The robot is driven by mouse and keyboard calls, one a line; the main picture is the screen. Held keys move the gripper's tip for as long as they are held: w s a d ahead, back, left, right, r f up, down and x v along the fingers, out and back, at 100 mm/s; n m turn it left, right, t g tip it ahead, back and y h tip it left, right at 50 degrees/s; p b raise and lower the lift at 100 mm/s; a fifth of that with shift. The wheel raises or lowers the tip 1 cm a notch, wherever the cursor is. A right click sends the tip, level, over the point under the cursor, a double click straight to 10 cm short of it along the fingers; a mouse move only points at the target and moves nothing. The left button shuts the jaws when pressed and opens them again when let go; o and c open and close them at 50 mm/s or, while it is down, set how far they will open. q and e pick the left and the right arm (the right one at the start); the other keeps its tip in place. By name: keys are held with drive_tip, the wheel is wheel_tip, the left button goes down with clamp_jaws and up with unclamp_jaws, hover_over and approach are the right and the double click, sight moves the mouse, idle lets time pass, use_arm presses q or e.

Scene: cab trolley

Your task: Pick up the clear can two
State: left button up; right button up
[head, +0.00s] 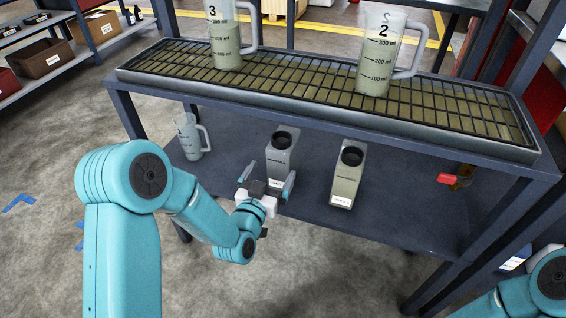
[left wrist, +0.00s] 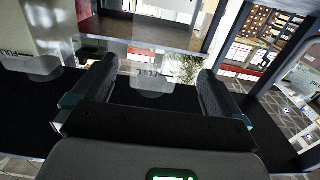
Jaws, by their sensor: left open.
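Two greyish, see-through cans with dark round openings stand on the lower shelf in the head view: a left one (head: 283,147) and a right one (head: 349,170). Their small white labels are too small to read, so I cannot tell which is can two. My left gripper (head: 267,181) is open in front of the left can, its fingers either side of the can's lower front. In the left wrist view a clear can (left wrist: 152,84) shows between the open fingers (left wrist: 158,72); contact cannot be told. Another clear can (left wrist: 30,66) is at left. My right gripper is out of view.
A clear jug marked 2 (head: 378,62) and one marked 3 (head: 226,45) stand on the upper grate (head: 300,70). Another clear jug (head: 188,138) stands at the lower shelf's left. The upper shelf overhangs the cans. A red item (head: 446,179) is at right.

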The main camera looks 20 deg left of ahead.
sight(281, 138)
use_arm(q)
drive_tip(key=shift+w, duration=0.9)
drive_tip(key=w, duration=0.1)
drive_tip(key=w+b, duration=0.1)
drive_tip(key=w, duration=0.2)
drive_tip(key=shift+w+d+f+b, duration=0.1)
drive_tip(key=shift+w+d+b, duration=0.2)
drive_tip(key=shift+d+b, duration=0.1)
drive_tip(key=shift+w, duration=0.35)
drive_tip(key=shift+a, duration=0.1)
drive_tip(key=c, duration=1.5)
wheel_tip(281, 138, up, 9)
drive_tip(key=p, duration=0.3)
drive_tip(key=shift+p, duration=0.35)
drive_tip(key=shift+r, duration=0.85)
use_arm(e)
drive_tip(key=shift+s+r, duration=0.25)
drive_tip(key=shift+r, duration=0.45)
